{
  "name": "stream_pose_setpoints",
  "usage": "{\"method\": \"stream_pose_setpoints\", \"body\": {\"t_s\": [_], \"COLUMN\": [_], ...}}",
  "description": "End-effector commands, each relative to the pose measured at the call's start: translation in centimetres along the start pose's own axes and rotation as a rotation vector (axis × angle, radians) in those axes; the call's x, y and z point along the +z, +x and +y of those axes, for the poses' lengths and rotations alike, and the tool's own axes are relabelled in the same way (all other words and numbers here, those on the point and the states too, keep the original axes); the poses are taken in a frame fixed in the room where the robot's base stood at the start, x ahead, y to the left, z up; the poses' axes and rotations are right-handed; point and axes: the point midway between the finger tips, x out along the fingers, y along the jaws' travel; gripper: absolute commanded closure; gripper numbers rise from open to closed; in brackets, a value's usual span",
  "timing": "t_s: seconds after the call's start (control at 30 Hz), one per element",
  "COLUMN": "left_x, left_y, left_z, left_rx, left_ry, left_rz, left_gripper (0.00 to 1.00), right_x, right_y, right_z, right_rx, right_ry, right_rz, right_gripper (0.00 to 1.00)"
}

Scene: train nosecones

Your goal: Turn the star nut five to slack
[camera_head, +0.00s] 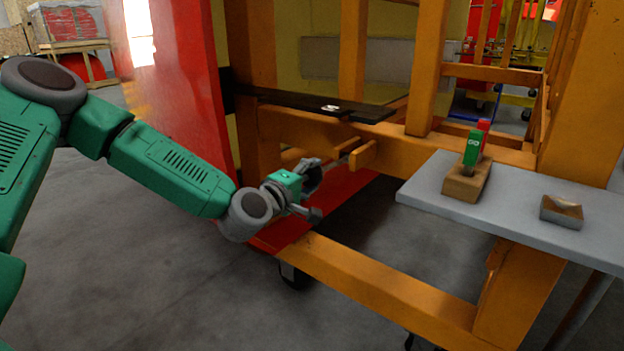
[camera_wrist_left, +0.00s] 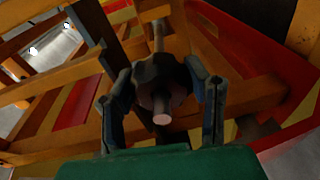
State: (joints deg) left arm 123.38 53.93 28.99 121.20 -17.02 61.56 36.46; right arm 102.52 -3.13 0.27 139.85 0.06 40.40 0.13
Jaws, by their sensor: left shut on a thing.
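The star nut (camera_wrist_left: 161,88) is a dark, lobed knob on a pale threaded rod, seen nearly end-on in the left wrist view. The rod end (camera_wrist_left: 161,119) points toward the camera. My left gripper (camera_wrist_left: 162,95) has one finger on each side of the nut and is shut on it. In the head view my left gripper (camera_head: 314,192) reaches in low at the orange frame, beside a short wooden block (camera_head: 362,154). There the nut is mostly hidden by the fingers. My right gripper is in neither view.
A grey table (camera_head: 430,185) at the right carries a wooden block with a green and red piece (camera_head: 474,150) and a small box (camera_head: 561,211). Orange beams (camera_head: 380,290) surround the gripper, with a red panel (camera_head: 185,80) at the left.

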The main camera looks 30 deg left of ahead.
Motion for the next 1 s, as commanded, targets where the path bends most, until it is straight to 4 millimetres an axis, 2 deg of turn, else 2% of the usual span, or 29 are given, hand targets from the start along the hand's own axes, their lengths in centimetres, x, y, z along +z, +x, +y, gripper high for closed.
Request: {"method": "stream_pose_setpoints", "body": {"t_s": [0.03, 0.3, 0.73, 0.77, 0.8, 1.0], "left_x": [-0.22, -0.16, -0.14, -0.14, -0.14, -0.07], "left_y": [-0.05, -0.06, -0.08, -0.08, -0.08, -0.09], "left_z": [-0.45, -0.43, -0.48, -0.48, -0.47, -0.23], "left_rx": [-0.01, -0.016, -0.018, -0.018, -0.017, -0.013], "left_ry": [-0.02, -0.077, -0.084, -0.084, -0.084, -0.083], "left_rz": [0.005, 0.004, 0.003, 0.003, 0.003, 0.001], "left_gripper": [0.86, 0.86, 0.86, 0.47, 0.35, 0.35], "right_x": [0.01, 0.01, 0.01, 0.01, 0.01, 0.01], "right_y": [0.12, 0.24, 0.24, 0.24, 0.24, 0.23], "right_z": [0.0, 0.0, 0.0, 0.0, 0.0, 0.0], "right_rx": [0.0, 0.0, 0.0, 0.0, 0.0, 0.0], "right_ry": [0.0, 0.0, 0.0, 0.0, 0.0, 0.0], "right_rz": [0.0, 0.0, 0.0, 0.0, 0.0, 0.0], "right_gripper": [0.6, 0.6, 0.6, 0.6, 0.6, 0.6]}}
